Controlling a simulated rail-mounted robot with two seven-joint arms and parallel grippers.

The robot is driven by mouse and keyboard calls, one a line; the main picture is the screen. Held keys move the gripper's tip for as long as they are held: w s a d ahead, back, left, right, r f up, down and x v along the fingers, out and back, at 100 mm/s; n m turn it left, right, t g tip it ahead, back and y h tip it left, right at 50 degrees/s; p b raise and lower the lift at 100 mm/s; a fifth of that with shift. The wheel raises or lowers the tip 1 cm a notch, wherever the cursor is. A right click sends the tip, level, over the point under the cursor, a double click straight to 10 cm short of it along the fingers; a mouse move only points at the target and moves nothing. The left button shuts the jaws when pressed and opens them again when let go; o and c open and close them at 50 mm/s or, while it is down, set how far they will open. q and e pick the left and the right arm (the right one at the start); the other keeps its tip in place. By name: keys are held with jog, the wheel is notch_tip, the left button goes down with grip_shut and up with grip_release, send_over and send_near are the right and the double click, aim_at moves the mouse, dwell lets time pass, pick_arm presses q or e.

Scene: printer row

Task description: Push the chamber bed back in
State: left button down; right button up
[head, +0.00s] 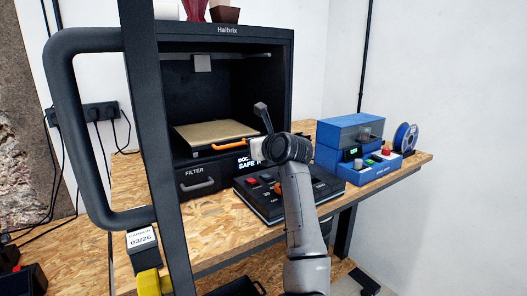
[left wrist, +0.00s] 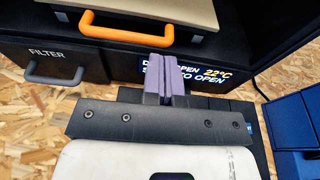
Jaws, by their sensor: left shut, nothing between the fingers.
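The chamber bed (head: 215,131) is a tan plate with an orange handle (head: 236,143) on its front edge. It lies low in the open black printer (head: 228,38), and its front sticks out toward me. The bed (left wrist: 150,12) and orange handle (left wrist: 125,32) also show in the left wrist view, at the top. My left gripper (left wrist: 164,78) has its purple fingers shut and empty, in front of the display (left wrist: 205,72), below and right of the handle. In the head view my left arm hides the fingers. My right gripper is in neither view.
The printer door (head: 158,150) stands open at the left with a big handle. A filter drawer (head: 195,182) is below the chamber. A black button panel (head: 262,200), a blue box unit (head: 350,135) and a blue spool (head: 405,137) stand on the bench to the right.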

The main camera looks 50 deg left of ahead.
aim_at(240, 138)
pick_arm(q)
jog(key=shift+b+x, duration=0.3)
jog(key=shift+x, duration=1.3)
jog(key=a+p, duration=0.1)
jog(key=a, duration=0.1)
jog(key=a+p, duration=0.1)
jog(key=a, duration=0.1)
jog(key=shift+w+r+p, duration=0.2)
jog(key=shift+p, duration=0.1)
jog(key=shift+a+f, duration=0.2)
jog(key=shift+a, duration=0.05)
jog(key=shift+d+f, duration=0.15)
jog(key=shift+f, duration=0.1)
